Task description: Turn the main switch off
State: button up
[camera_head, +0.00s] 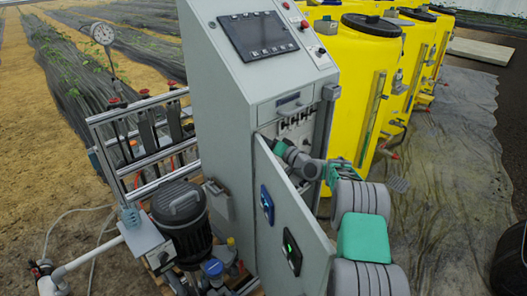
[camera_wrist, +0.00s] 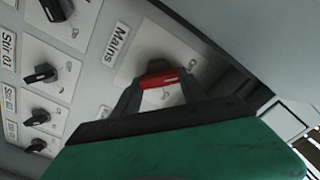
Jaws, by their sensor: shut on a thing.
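The main switch (camera_wrist: 158,79) is a red handle on a pale plate beside a label reading "Mains" in the wrist view. My gripper (camera_wrist: 160,86) has one dark finger on each side of the red handle and is shut on it. The handle lies nearly level in that picture, slightly tilted. Part of the plate's markings is hidden behind the fingers. In the head view, my gripper (camera_head: 281,148) reaches into the grey cabinet behind its open door, and I cannot make out the red handle there.
Several black knobs (camera_wrist: 42,73) with "Stir" labels sit left of the main switch. The open cabinet door (camera_head: 290,225) stands close to my arm. A control screen (camera_head: 257,35) is above. Yellow tanks (camera_head: 358,90) stand to the right, a black pump motor (camera_head: 182,220) to the left.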

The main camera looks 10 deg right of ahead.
dwell(0.3)
jog(key=o, duration=1.4)
jog(key=shift+c, duration=0.2)
jog(key=v, duration=0.7)
jog(key=shift+s+d+b, duration=0.25)
jog(key=shift+s+b, duration=0.1)
jog(key=shift+b, duration=0.1)
jog(key=shift+a+r, duration=0.1)
